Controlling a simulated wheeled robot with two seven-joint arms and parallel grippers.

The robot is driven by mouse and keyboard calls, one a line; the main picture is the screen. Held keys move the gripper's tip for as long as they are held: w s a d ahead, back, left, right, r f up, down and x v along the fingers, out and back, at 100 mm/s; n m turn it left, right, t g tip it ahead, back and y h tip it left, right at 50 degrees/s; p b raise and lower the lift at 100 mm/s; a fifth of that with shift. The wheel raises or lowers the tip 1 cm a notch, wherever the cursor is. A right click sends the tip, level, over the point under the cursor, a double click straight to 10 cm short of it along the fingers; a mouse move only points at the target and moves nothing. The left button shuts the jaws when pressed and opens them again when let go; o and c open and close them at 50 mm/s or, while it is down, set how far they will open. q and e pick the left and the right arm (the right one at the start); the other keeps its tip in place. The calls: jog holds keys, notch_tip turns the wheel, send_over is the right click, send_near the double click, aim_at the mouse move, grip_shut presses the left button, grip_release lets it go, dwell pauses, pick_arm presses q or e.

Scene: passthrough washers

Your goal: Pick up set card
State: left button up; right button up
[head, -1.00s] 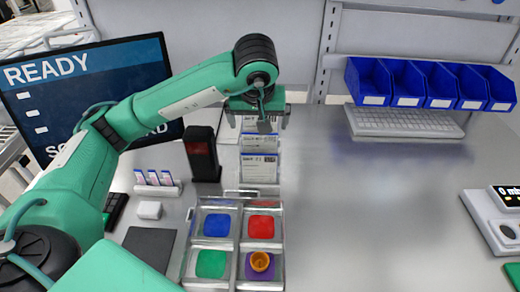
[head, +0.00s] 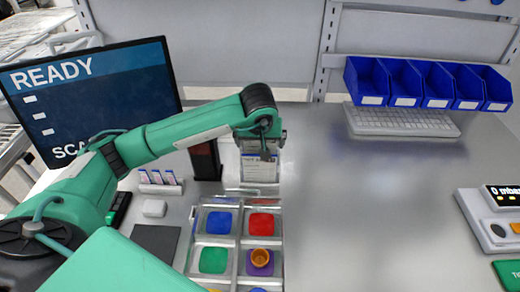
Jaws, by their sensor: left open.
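White set cards with small dark print (head: 260,171) stand upright in a row behind the coloured tray. My left gripper (head: 264,152) is open and points down over these cards. It hides the upper part of the front card and most of those behind it. I cannot tell whether a card lies between its fingers or touches them. My right gripper is not in view.
A clear tray (head: 239,223) has blue, red, green and purple pockets, with an orange cup (head: 261,257) on the purple one. A dark scanner-like post (head: 206,160) stands close left of the cards. Blue bins (head: 405,84) are at the back right.

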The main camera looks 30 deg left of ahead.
pick_arm(q)
jog(key=shift+w+f, duration=0.1)
jog(key=shift+f, duration=0.2)
jog(key=shift+c, duration=0.2)
jog(key=c, duration=0.6)
jog(key=shift+r, duration=0.1)
